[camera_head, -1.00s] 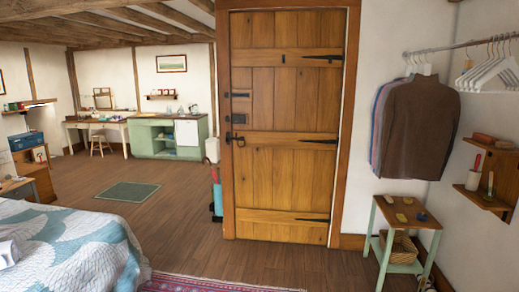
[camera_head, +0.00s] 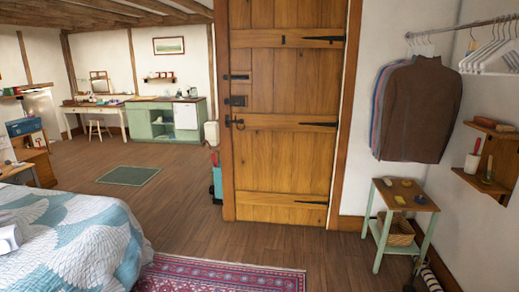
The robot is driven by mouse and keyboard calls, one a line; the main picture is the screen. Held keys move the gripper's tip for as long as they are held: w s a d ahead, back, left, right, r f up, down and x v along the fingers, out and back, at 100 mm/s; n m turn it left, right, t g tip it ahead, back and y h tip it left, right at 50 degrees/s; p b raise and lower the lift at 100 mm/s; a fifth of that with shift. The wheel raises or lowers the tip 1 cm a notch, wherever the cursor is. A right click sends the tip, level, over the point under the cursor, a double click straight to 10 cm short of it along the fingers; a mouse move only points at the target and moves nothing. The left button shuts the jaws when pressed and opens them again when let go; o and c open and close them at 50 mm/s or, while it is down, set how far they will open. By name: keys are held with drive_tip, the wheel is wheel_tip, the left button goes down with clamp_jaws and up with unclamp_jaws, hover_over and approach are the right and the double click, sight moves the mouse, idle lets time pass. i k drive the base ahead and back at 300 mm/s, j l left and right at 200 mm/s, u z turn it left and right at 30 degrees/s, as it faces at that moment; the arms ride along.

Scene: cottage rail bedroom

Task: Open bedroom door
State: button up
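The wooden plank door (camera_head: 287,165) stands shut in its brown frame, just right of the middle of the head view. Black strap hinges (camera_head: 318,124) run along its right side. A black handle (camera_head: 235,121) sits at its left edge at mid height. A dark lock box (camera_head: 236,101) and a bolt (camera_head: 237,77) are above the handle. The door is some distance ahead of me across the floor. My gripper is not in view.
A bed (camera_head: 68,245) fills the lower left, and a pink rug (camera_head: 220,276) lies in front. A side table (camera_head: 405,200) and hanging clothes (camera_head: 415,110) are right of the door. Bare wooden floor (camera_head: 270,243) lies before the door.

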sight(290, 53)
drive_tip(key=i+j+u, duration=0.3)
drive_tip(key=i, duration=0.35)
drive_tip(key=i+j+u, duration=0.35)
drive_tip(key=i, duration=0.4)
drive_tip(key=i+u, duration=0.3)
drive_tip(key=i, duration=0.4)
drive_tip(key=i+z, duration=0.15)
drive_tip(key=i, duration=0.4)
drive_tip(key=i+j+z, duration=0.2)
drive_tip(key=i, duration=0.35)
drive_tip(key=i+j+z, duration=0.15)
drive_tip(key=i, duration=0.4)
drive_tip(key=i+j+z, duration=0.15)
drive_tip(key=i+j, duration=0.2)
drive_tip(key=i, duration=0.15)
drive_tip(key=i+j+z, duration=0.15)
drive_tip(key=i+j, duration=0.2)
drive_tip(key=i, duration=0.15)
